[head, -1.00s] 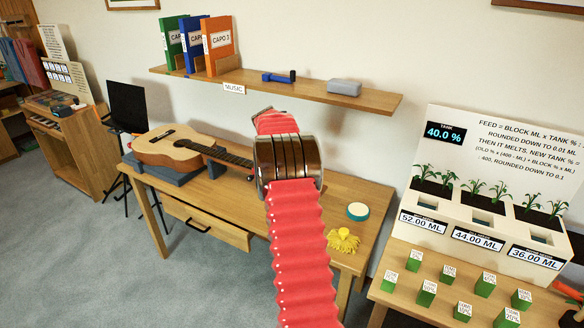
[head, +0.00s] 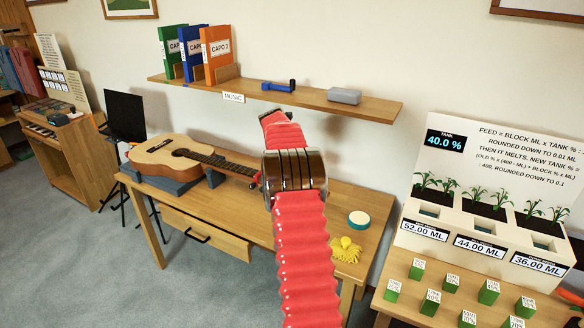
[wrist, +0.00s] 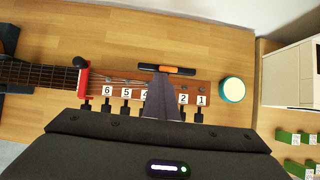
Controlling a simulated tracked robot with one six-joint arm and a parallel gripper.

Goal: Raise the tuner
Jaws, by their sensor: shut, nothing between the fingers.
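The orange-and-black bar (wrist: 167,69), which looks like the tuner, lies across the far edge of the guitar's headstock (wrist: 120,92) in the wrist view. The headstock has numbered labels and tuning pegs along its near side. My gripper (wrist: 163,86) is shut and empty, its dark fingers over the headstock, tips just short of the bar. They hide one label; I cannot tell whether they touch anything. A red capo (wrist: 83,80) sits at the neck's end. In the head view the guitar (head: 172,157) lies on the desk, its headstock hidden behind my arm.
A teal round tin (wrist: 232,90) stands right of the headstock. A yellow tufted thing (head: 345,250) lies near the desk's (head: 230,218) right end. Above, a wall shelf (head: 375,108) holds binders, a blue clamp (head: 279,86) and a grey box (head: 344,96).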

